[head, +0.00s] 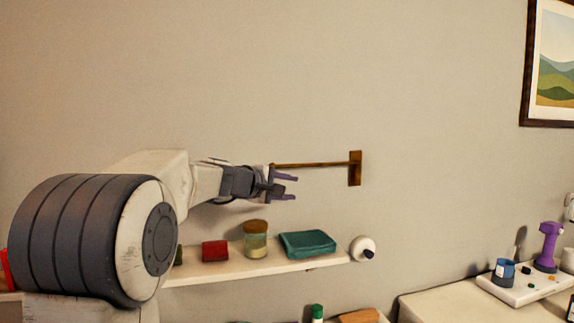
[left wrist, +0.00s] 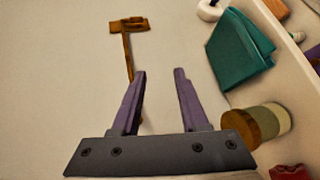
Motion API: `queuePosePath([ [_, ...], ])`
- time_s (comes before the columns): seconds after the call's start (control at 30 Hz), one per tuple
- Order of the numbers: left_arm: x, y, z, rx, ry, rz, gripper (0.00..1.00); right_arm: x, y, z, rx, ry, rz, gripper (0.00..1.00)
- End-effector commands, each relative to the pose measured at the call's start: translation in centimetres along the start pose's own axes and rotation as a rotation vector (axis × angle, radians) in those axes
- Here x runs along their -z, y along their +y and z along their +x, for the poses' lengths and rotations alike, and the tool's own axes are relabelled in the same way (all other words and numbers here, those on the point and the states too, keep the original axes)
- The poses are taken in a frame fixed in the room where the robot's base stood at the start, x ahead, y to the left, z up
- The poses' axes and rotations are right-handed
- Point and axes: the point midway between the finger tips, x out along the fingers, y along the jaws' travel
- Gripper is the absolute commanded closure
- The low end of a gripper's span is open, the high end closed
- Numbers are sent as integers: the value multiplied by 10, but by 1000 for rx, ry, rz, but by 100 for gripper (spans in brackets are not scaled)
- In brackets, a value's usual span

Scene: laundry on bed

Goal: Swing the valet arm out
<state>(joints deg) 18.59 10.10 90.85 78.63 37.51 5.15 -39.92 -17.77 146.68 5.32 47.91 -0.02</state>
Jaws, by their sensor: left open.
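The valet arm is a thin brown rod (head: 315,164) running left from a brown wall bracket (head: 355,168), and it looks close to flat along the wall. In the left wrist view the bracket (left wrist: 129,25) is at the top and the rod (left wrist: 127,55) runs down behind the left-hand finger, which hides part of it. My left gripper (head: 296,187) is open and empty, its purple fingers near the rod's free end and just below it in the head view. I cannot tell if they touch. My right gripper is not in view.
A white shelf (head: 225,271) below holds a red item (head: 215,250), a lidded jar (head: 256,240) and a folded teal cloth (head: 307,244). A white round knob (head: 362,248) is beside its right end. A framed picture (head: 552,60) hangs upper right. The wall around the bracket is clear.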

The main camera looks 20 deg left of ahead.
Motion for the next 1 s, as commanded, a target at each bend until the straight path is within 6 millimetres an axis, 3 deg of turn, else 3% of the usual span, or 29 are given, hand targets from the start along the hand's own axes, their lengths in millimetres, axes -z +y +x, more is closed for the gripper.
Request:
queuePosePath([
  [0.03, 29, 16, -8, -47, 49, -42, 56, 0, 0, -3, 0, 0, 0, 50],
  [0.1, 54, 31, -17, -99, 91, -82, 56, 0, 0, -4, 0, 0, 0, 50],
  [0.2, 73, 42, -22, -137, 122, -113, 56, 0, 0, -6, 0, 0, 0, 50],
  [0.37, 79, 49, -9, -147, 127, -122, 56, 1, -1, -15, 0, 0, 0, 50],
  [0.8, 88, 59, 65, -144, 126, -119, 56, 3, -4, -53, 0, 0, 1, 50],
  [1.0, 90, 59, 77, -146, 127, -119, 56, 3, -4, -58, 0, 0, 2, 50],
])
